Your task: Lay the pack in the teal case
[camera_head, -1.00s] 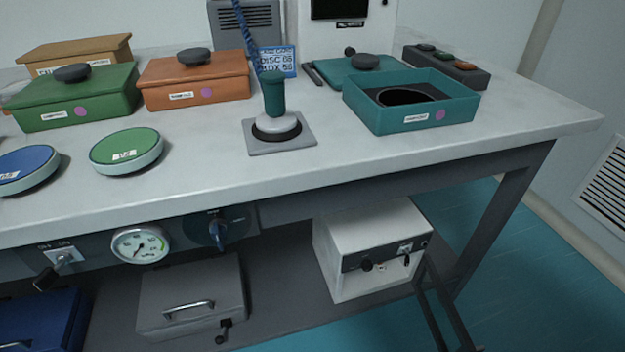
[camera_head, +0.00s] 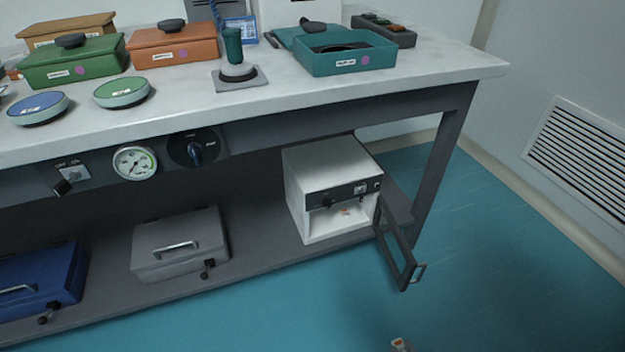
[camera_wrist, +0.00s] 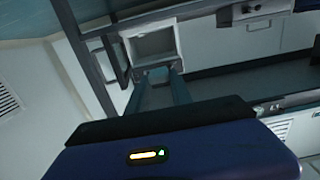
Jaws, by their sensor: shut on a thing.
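The open teal case (camera_head: 350,62) stands on the table near its right end, a purple dot and white label on its front. Inside is a dark recess. Its teal lid (camera_head: 290,36) lies behind it. My gripper (camera_wrist: 157,76) shows in the upside-down wrist view, shut on a small, indistinct thing between its fingertips, which I take for the pack. A small white-and-orange item (camera_head: 400,345) at the bottom edge of the head view may be this pack. The gripper's fingers are not clear there. The case is well away, up on the table.
A white box (camera_head: 330,185) with its door (camera_head: 398,245) swung open stands on the lower shelf; a small orange-marked item (camera_head: 345,212) shows inside. A green-handled tool (camera_head: 235,60) stands left of the case. A dark button box (camera_head: 385,30) sits behind it. The floor right of the table is clear.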

